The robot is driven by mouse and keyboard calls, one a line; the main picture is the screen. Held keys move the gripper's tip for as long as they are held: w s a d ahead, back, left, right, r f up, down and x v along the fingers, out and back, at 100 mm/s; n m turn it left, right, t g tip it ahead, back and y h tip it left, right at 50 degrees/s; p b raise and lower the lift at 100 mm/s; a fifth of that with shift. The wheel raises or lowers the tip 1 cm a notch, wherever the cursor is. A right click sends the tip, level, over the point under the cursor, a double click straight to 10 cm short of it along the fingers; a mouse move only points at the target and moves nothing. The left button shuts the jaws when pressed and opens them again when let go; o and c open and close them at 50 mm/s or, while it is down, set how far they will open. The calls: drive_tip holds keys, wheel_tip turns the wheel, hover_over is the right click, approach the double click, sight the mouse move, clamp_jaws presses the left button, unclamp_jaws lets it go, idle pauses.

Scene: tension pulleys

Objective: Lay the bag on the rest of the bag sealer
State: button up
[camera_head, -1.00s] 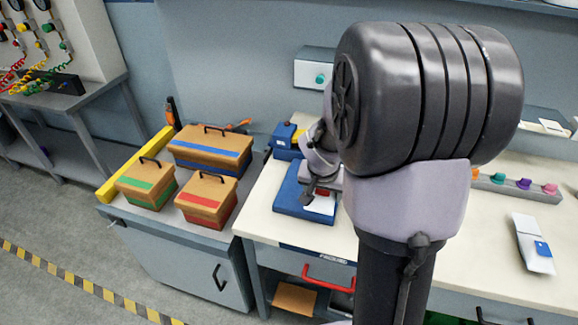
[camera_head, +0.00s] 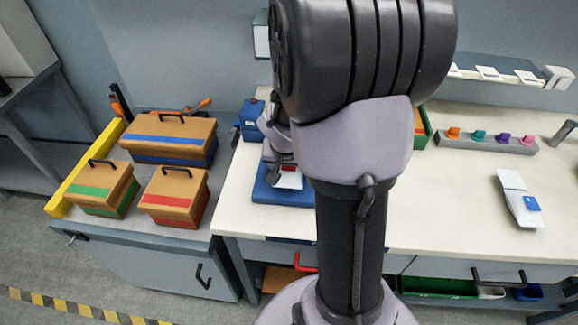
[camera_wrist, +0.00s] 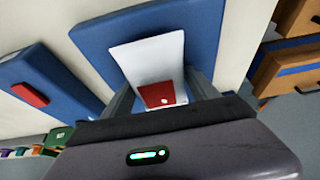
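A white bag with a red patch (camera_wrist: 150,62) lies over a blue plate (camera_wrist: 205,20) in the wrist view. I take this plate as the sealer's rest, but I cannot tell whether the bag touches it. In the head view, the bag (camera_head: 289,181) shows above the blue base (camera_head: 280,196). My gripper (camera_wrist: 159,80) has its fingers on either side of the bag, close to its edges; the wrist view does not show whether they press on it. My arm hides much of the sealer in the head view. A blue block with a red piece (camera_wrist: 30,94) stands beside the plate.
Another white bag with a blue patch (camera_head: 518,196) lies on the right of the table (camera_head: 440,220). A grey strip with coloured knobs (camera_head: 487,143) is behind it. Several brown boxes with coloured bands (camera_head: 176,197) stand on the lower left cabinet. Clear tabletop lies right of my arm.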

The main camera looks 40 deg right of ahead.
drive_tip(key=shift+o, duration=1.2)
